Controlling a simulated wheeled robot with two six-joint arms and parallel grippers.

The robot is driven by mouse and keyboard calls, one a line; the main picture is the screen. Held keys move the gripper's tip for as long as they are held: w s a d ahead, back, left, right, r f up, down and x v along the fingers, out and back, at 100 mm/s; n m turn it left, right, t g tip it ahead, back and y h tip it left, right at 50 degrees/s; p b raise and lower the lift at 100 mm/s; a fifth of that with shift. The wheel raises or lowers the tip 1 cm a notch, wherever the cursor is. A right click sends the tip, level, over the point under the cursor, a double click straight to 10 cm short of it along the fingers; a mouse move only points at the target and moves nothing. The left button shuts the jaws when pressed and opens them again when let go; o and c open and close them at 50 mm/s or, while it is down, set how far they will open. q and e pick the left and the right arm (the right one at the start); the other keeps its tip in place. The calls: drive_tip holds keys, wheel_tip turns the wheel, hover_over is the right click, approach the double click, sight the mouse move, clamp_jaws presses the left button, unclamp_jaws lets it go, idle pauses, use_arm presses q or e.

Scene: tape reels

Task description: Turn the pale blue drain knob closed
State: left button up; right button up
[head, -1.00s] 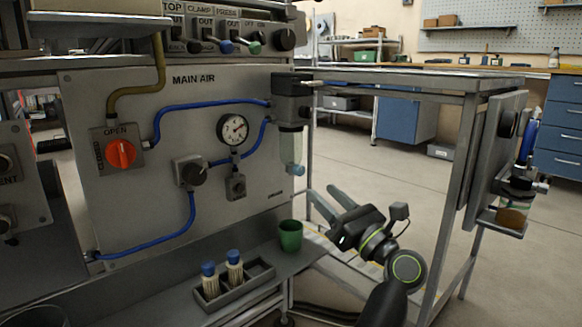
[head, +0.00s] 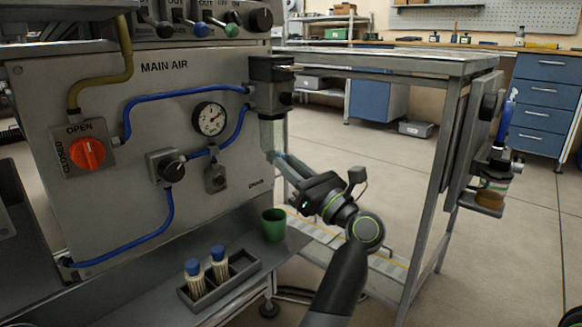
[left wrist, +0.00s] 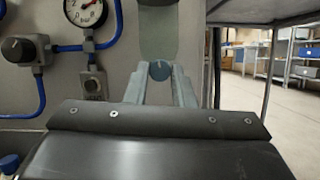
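The filter bowl (head: 272,133) hangs under the dark regulator body at the right edge of the panel. In the left wrist view the small blue drain knob (left wrist: 160,70) sits at the bowl's lower end (left wrist: 158,38). My left gripper (head: 281,163) reaches up to the bowl's bottom. In the left wrist view its two fingertips (left wrist: 161,72) stand either side of the knob, spread, and I cannot tell whether they touch it. In the head view the fingers mostly hide the knob. My right gripper is in neither view.
A green cup (head: 273,225) stands on the shelf below the bowl. A grey tray (head: 240,267) with two blue-capped bottles is left of it. The panel carries a gauge (head: 210,118), black knob (head: 170,165) and red valve (head: 87,153). A metal table frame (head: 447,180) stands to the right.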

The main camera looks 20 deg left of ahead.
use_arm(q)
clamp_jaws()
drive_tip(key=n+g+b, duration=0.1)
drive_tip(key=n, duration=0.2)
drive_tip(key=n+g+y+b, duration=0.1)
drive_tip(key=n+g+b, duration=0.1)
drive_tip(key=n, duration=0.1)
drive_tip(key=shift+w, duration=0.2)
drive_tip(key=o, duration=0.7)
unclamp_jaws()
drive_tip(key=shift+o, duration=0.2)
